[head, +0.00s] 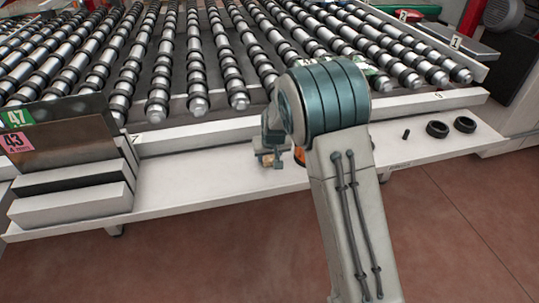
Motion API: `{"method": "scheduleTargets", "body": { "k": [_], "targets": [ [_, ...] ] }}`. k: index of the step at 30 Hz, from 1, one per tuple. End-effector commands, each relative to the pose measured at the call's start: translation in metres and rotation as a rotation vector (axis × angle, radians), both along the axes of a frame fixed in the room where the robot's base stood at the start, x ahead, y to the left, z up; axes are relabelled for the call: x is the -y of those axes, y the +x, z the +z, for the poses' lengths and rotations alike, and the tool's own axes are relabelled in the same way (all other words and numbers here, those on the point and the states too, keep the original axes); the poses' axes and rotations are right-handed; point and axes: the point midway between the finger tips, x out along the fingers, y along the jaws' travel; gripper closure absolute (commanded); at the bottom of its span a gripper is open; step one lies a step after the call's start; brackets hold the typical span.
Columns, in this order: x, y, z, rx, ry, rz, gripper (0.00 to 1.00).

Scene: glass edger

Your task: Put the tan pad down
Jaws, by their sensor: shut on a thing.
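My gripper (268,160) is small in the head view, just left of my arm's large joint and low over the white shelf (195,182). It is shut on the tan pad (267,159), of which only a small tan patch shows between the fingers. My gripper and arm hide the rest of the pad. I cannot tell whether the pad touches the shelf.
An orange thing (299,155) is mostly hidden behind my arm. Two black rings (437,129) and a small black piece (406,134) lie on the shelf's right part. Grey stepped blocks (72,200) stand at left. Rollers (195,60) lie behind. The shelf left of my gripper is clear.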

Motion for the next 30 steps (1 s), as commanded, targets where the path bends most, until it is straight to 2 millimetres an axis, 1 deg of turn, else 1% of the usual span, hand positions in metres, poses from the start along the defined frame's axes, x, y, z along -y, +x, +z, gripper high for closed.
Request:
{"method": "scheduleTargets", "body": {
  "k": [5, 6, 8, 16, 20, 23, 30],
  "targets": [
    [0.000, 0.000, -0.004, 0.000, 0.000, 0.000, 0.77],
    [0.000, 0.000, -0.003, 0.000, 0.000, 0.000, 0.50],
    [0.000, 0.000, -0.002, 0.000, 0.000, 0.000, 0.34],
    [0.000, 0.000, -0.002, 0.000, 0.000, 0.000, 0.34],
    [0.000, 0.000, 0.003, 0.001, 0.000, 0.000, 0.34],
    [0.001, -0.005, 0.015, 0.003, 0.000, 0.001, 0.34],
    [0.006, -0.023, 0.058, 0.004, 0.001, 0.002, 0.34]
  ]
}}
